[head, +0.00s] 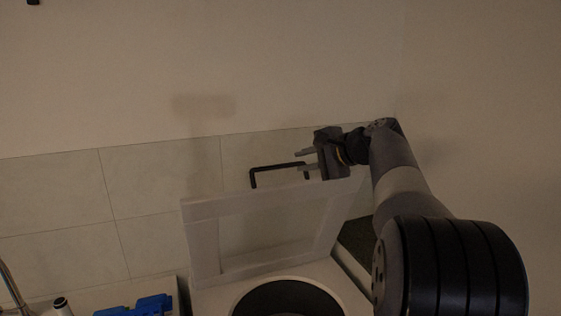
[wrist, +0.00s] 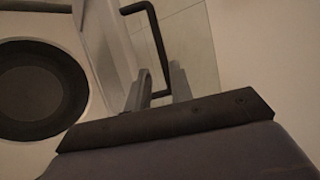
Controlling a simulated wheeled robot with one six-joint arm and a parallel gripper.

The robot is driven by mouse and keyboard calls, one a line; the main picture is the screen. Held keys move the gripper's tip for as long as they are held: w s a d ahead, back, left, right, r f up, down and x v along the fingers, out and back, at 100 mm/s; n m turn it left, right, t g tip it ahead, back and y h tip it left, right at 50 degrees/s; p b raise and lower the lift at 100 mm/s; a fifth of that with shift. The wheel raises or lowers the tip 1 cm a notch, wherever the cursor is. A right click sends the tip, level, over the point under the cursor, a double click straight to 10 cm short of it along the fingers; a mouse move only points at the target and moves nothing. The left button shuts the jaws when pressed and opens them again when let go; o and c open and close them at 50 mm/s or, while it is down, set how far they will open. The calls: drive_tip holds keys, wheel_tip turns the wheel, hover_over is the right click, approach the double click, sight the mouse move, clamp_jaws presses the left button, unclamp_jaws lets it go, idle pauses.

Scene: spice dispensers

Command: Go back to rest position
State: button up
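My gripper (head: 303,159) is in the right middle of the head view, with its two grey fingers apart. In the wrist view my gripper (wrist: 159,85) also shows a gap between the fingers, and I see nothing clamped there. A black bar handle (head: 254,178) is right by the fingertips, on a pale framed panel (head: 205,240) that stands up at a tilt. In the wrist view the handle (wrist: 155,35) runs down toward the gap between the fingers. I cannot tell whether they touch.
Below the panel is a white unit with a dark round area (head: 287,300), also in the wrist view (wrist: 40,88). Blue objects (head: 140,306), a small white container (head: 61,307) and a curved metal tube (head: 12,288) are at lower left. A tiled wall is behind; space above is clear.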

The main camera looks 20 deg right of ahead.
sight(278, 168)
drive_tip(key=p+x, duration=0.3)
drive_tip(key=x, duration=0.8)
drive_tip(key=shift+s+d, duration=0.1)
drive_tip(key=shift+s, duration=0.35)
